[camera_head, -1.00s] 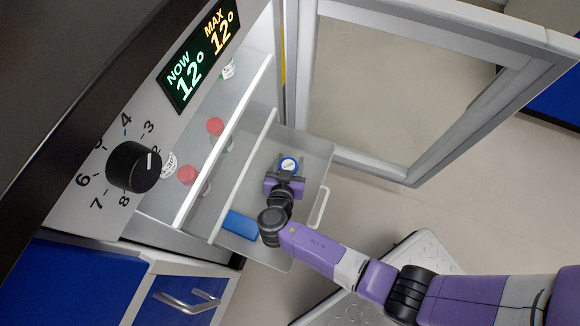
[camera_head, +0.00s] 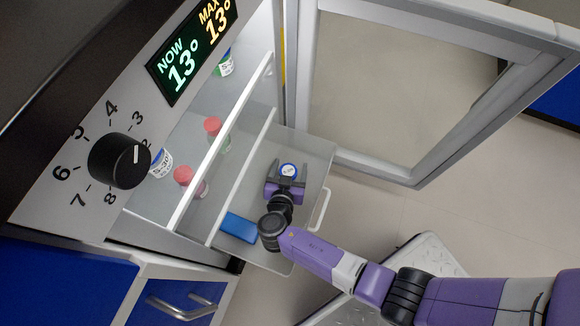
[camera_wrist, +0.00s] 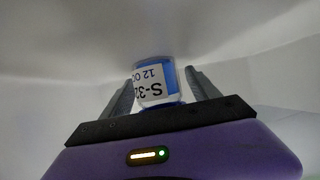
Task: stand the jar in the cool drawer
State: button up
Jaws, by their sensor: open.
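The jar (camera_head: 288,171), with a blue and white top, is in the pulled-out cool drawer (camera_head: 318,160). In the wrist view the jar (camera_wrist: 155,84) shows blue with a white label reading "S-32" and "12 0", the print upside down. My gripper (camera_head: 287,178) reaches into the drawer. Its fingers (camera_wrist: 161,92) are open, one on each side of the jar, with small gaps visible. The jar looks upright; its base is hidden in both views.
A blue block (camera_head: 239,227) lies in the drawer's near-left part. Red-capped jars (camera_head: 213,125) and (camera_head: 184,175), a white-labelled jar (camera_head: 160,163) and a green one (camera_head: 225,66) stand inside the cabinet. The glass door (camera_head: 400,90) is open. The display (camera_head: 190,55) reads NOW 13°, MAX 13°.

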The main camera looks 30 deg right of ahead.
jog(key=shift+r, duration=0.1)
jog(key=shift+a+r+p, duration=0.1)
jog(key=shift+r+p, duration=0.05)
jog(key=shift+p, duration=0.2)
jog(key=p+v, duration=0.4)
jog(key=v, duration=0.7)
jog(key=shift+s+a, duration=0.15)
jog(key=shift+s, duration=0.2)
jog(key=shift+r, duration=0.15)
